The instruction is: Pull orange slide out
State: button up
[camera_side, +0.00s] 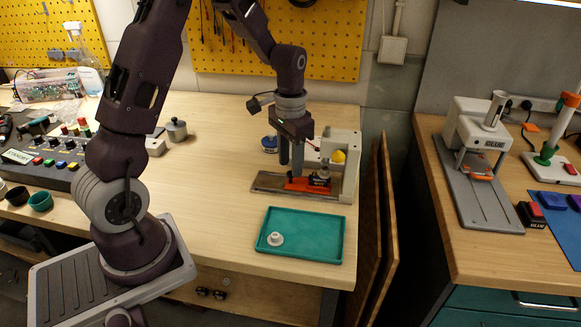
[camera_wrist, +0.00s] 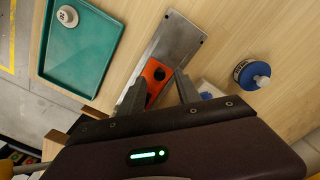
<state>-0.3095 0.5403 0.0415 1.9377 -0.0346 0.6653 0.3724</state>
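The orange slide (camera_side: 306,185) lies low on the metal base plate (camera_side: 268,181) of a beige fixture, with a dark part at its right end in the side view. In the wrist view the orange slide (camera_wrist: 156,72) shows a dark round hole and sits between the finger lines, nearer the left finger. My gripper (camera_side: 291,170) points down at the slide's left end. In the wrist view my gripper (camera_wrist: 162,78) has its fingers apart, with a gap on the right. Whether a finger touches the slide is unclear.
A teal tray (camera_side: 318,247) holding a white round part (camera_side: 275,239) lies in front. A blue-and-white container (camera_wrist: 252,74) stands close by. Bare bench (camera_side: 210,190) lies to the left.

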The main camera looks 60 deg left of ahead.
notch_tip(320, 180, down, 2)
jog(key=shift+f, duration=0.1)
grip_shut()
dwell(1.5)
